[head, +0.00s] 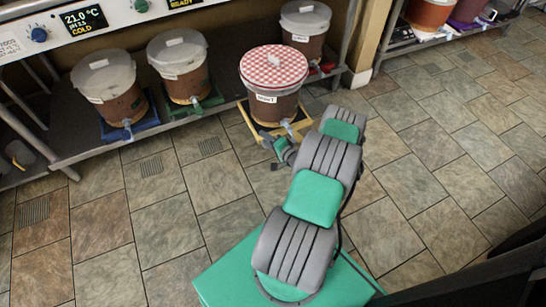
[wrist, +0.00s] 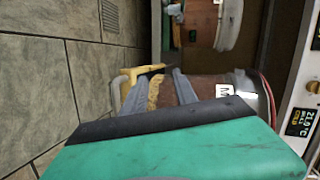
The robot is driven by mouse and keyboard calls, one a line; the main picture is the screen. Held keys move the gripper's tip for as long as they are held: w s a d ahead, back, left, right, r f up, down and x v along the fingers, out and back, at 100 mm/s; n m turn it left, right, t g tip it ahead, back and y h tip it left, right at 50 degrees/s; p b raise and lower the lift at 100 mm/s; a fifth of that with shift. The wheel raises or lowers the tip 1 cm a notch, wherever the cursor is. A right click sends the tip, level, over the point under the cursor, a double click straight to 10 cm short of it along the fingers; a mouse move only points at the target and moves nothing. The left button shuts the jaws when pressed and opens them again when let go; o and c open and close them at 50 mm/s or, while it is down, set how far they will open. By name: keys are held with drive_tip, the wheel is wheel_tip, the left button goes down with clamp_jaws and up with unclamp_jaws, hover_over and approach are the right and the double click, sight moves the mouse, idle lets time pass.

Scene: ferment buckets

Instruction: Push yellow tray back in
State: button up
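The yellow tray (head: 247,122) sticks out past the front edge of the lower shelf in the head view. A brown bucket (head: 272,107) with a red-and-white checked lid and a white label stands on it. My gripper (head: 278,146) is low at the tray's front, close to the bucket's tap (head: 288,127). In the wrist view the yellow tray (wrist: 122,80) shows beside and between the grey fingers of my gripper (wrist: 160,78). The fingers are apart, with the bucket (wrist: 208,88) behind them. Whether they touch the tray is unclear.
Buckets stand on a blue tray (head: 130,128) and a green tray (head: 193,110) to the left. Another bucket (head: 305,28) stands behind at right, near a shelf post (head: 362,35). The tiled floor (head: 400,170) in front is clear.

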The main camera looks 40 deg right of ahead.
drive_tip(key=s+d+f+m+h+b, duration=0.2)
drive_tip(key=s+d+f+m+h, duration=0.1)
drive_tip(key=s+f+m, duration=0.4)
drive_tip(key=w, duration=0.2)
drive_tip(key=w+d+f+n+b, duration=0.1)
drive_tip(key=w, duration=0.2)
drive_tip(key=w+f+n+b, duration=0.1)
drive_tip(key=w, duration=0.2)
drive_tip(key=shift+w+d+f, duration=0.25)
drive_tip(key=shift+d, duration=0.1)
clamp_jaws()
idle(0.4)
